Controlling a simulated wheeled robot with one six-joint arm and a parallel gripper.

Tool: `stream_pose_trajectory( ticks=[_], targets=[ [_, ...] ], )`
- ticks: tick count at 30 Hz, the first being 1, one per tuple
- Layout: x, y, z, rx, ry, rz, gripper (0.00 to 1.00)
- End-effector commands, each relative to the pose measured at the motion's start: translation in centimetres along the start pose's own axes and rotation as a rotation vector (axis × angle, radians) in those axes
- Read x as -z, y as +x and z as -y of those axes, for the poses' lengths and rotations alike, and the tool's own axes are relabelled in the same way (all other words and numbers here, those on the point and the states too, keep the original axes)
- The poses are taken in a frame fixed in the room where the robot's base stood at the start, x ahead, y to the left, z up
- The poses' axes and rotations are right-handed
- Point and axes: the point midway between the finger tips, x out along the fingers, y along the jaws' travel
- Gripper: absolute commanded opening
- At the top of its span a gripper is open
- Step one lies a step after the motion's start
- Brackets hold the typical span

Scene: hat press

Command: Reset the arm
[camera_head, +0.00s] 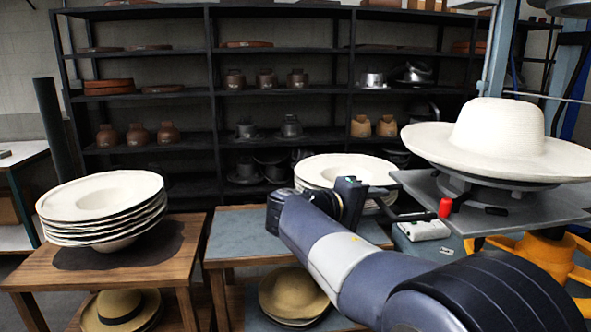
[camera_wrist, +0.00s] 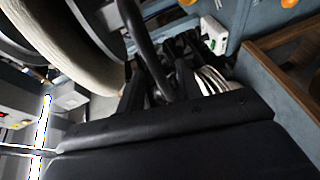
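My gripper (camera_wrist: 160,75) is at the end of my arm, beside the hat press. In the head view it (camera_head: 372,200) points right, toward a black lever with a red knob (camera_head: 445,207). In the wrist view the two dark fingers stand apart, and a black bar (camera_wrist: 143,40) runs between or just in front of them. Gaps show beside the bar, so the gripper looks open; contact with the bar cannot be told. A white wide-brimmed hat (camera_head: 500,140) sits on the press, above the grey plate (camera_head: 545,207).
A stack of white hat blanks (camera_head: 100,205) stands on the left wooden table (camera_head: 30,272). Another stack (camera_head: 340,168) is on the middle table (camera_head: 240,235), close behind my gripper. Straw hats (camera_head: 290,293) lie on lower shelves. A dark shelf rack (camera_head: 210,100) fills the back.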

Motion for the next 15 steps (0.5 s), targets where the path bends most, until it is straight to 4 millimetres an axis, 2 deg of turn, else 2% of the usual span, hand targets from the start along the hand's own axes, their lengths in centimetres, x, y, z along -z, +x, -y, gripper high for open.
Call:
stream_pose_trajectory(
  ticks=[1,6,15],
  targets=[
    [-0.1,1.1,0.0,-0.001,0.0,0.005,0.34],
    [-1.1,3.9,-0.6,0.0,0.001,0.004,0.34],
    [-2.0,6.3,-1.1,0.0,0.0,0.001,0.34]
  ],
)
